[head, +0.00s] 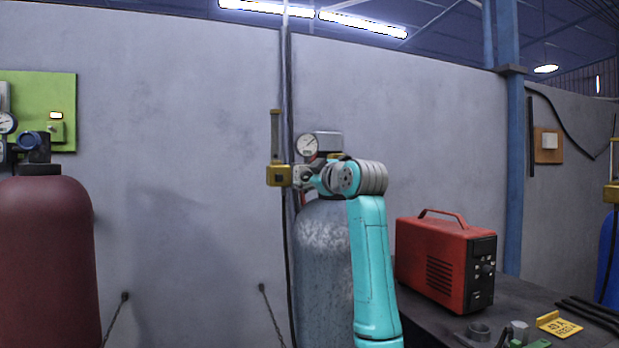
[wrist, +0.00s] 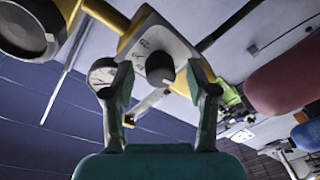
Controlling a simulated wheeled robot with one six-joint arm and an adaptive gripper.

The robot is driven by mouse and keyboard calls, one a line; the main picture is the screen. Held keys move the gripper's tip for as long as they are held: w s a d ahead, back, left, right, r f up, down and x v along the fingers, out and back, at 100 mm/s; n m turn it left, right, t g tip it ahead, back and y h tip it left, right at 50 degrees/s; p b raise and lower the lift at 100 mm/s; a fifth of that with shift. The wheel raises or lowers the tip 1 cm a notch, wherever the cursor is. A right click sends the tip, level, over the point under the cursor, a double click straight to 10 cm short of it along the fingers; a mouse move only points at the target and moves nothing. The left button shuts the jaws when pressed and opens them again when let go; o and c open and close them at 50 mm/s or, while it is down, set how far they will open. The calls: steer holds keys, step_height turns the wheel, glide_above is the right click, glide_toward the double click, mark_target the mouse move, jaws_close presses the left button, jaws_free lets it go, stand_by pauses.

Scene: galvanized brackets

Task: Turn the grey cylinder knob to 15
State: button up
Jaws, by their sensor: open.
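The grey cylinder (head: 322,250) stands against the wall, partly hidden behind my teal arm. Its regulator carries a round white gauge (head: 307,145) and a brass block (head: 278,176) with an upright tube. In the wrist view the dark round knob (wrist: 160,68) sits on a pale plate with dark marks; I cannot read its setting. My gripper (wrist: 160,82) is open, with one finger on either side of the knob in that view. I cannot tell whether either finger touches it. In the head view my gripper (head: 312,178) is at the regulator, and the knob is hidden.
A red cylinder (head: 48,265) stands at the left, near a green wall board (head: 55,95). A red machine (head: 445,262) sits on the dark bench (head: 430,312) at the right, close to my arm. The wall between the cylinders is mostly clear.

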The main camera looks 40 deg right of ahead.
jaws_close()
steer(key=m, duration=0.6)
steer(key=shift+t, duration=0.3)
steer(key=m+h, duration=0.1)
steer(key=m, duration=0.5)
steer(key=shift+f, duration=0.1)
steer(key=m+h, duration=0.1)
steer(key=m, duration=0.6)
steer(key=shift+f, duration=0.1)
steer(key=m+h, duration=0.1)
steer(key=m, duration=0.5)
steer(key=shift+m, duration=0.3)
